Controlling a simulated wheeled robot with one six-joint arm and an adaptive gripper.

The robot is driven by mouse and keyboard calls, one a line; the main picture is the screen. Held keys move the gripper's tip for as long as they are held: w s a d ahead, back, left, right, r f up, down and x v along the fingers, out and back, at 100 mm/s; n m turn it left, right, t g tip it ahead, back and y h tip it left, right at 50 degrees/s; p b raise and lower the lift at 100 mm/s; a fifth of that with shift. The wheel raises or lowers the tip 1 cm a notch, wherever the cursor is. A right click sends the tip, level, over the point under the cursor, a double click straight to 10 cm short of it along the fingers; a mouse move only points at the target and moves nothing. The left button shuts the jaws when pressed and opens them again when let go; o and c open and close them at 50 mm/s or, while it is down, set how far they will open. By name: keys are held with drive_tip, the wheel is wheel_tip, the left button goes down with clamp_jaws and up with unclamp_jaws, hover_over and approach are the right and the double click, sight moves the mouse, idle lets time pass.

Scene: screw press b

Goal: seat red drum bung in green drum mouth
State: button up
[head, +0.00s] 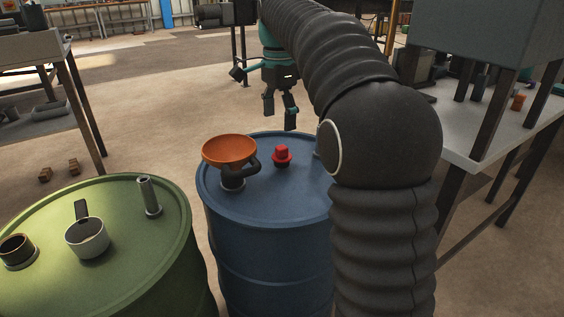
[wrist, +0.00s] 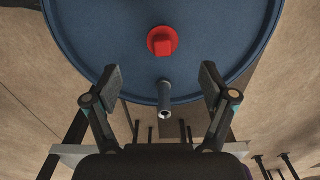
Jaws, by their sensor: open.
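The red bung (head: 282,156) stands on the blue drum's lid (head: 262,205), right of the orange funnel. It also shows in the wrist view (wrist: 162,42), beyond my fingertips. The green drum (head: 105,275) stands at the lower left. A dark ringed opening (head: 17,264) at the left of its lid looks like its mouth; it appears uncovered. My gripper (head: 281,105) is open and empty, above the far side of the blue drum and higher than the bung. In the wrist view its fingers (wrist: 161,80) are spread apart, with nothing between the tips.
An orange funnel (head: 230,149) with a dark handle stands on the blue drum. A grey mug (head: 88,240) and metal tube (head: 149,197) stand on the green drum. A workbench (head: 470,140) is at right.

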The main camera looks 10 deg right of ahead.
sight(282, 147)
wheel_tip(282, 147, down, 4)
drive_tip(key=shift+r+b, duration=0.15)
drive_tip(key=shift+b, duration=0.25)
drive_tip(key=shift+w+d+f+b, duration=0.15)
drive_tip(key=shift+f+b, duration=0.15)
drive_tip(key=shift+f, duration=0.55)
drive_tip(key=shift+w+d+f+b, duration=0.1)
drive_tip(key=shift+f+b, duration=0.25)
drive_tip(key=shift+f, duration=0.55)
drive_tip(key=shift+w+d+f+b, duration=0.15)
drive_tip(key=shift+f+b, duration=0.15)
drive_tip(key=shift+f, duration=0.55)
drive_tip(key=shift+s, duration=0.1)
drive_tip(key=shift+c, duration=0.2)
clamp_jaws()
